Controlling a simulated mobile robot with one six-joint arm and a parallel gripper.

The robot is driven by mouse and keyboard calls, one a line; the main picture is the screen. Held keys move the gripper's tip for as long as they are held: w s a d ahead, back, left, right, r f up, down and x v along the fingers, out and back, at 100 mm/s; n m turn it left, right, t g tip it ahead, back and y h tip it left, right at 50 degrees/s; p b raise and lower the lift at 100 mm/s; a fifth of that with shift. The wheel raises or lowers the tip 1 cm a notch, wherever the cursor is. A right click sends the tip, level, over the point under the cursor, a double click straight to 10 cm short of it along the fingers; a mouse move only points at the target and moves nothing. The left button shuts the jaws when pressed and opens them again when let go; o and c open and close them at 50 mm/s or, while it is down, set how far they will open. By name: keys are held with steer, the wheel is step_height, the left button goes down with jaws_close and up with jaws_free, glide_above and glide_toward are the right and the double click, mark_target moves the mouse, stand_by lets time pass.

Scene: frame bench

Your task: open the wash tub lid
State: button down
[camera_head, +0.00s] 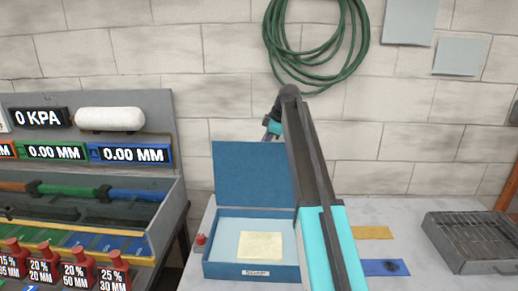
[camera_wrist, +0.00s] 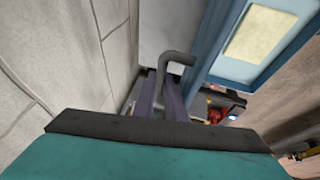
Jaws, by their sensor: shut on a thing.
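The wash tub (camera_head: 252,271) is a blue open-topped box on the bench, with a label on its front that seems to read SOAP. Its blue lid (camera_head: 250,172) stands raised at the back edge, roughly upright. A cream block (camera_head: 261,245) lies inside; it also shows in the wrist view (camera_wrist: 260,35). My gripper (camera_wrist: 165,92) is shut on a grey bent handle (camera_wrist: 178,60), beside the blue lid (camera_wrist: 213,45). In the head view, my wrist is above and behind the lid's top edge, and the lid hides the fingertips.
A grey test rig (camera_head: 165,215) with displays and red weights (camera_head: 75,275) stands left. A small red object (camera_head: 200,240) sits beside the tub. Yellow (camera_head: 373,232) and blue (camera_head: 385,267) strips and a wire-topped tray (camera_head: 470,240) lie right. The brick wall (camera_head: 215,90) is close behind.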

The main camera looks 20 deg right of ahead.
steer(key=shift+w+d+f, duration=0.4)
steer(key=shift+w+d, duration=0.05)
steer(key=shift+w, duration=0.1)
steer(key=c, duration=1.8)
jaws_free()
steer(key=shift+r, duration=0.1)
steer(key=shift+d+r+b, duration=0.2)
steer(key=shift+r+b, duration=0.2)
steer(key=shift+r, duration=0.05)
steer(key=b+v, duration=0.1)
steer(key=v, duration=0.3)
steer(key=b+v, duration=0.1)
steer(key=v, duration=0.4)
steer(key=a+b+v, duration=0.1)
steer(key=v, duration=0.3)
steer(key=shift+s+d+r, duration=0.1)
steer(key=shift+s+r, duration=0.3)
steer(key=shift+r, duration=0.05)
steer(key=shift+f, duration=0.1)
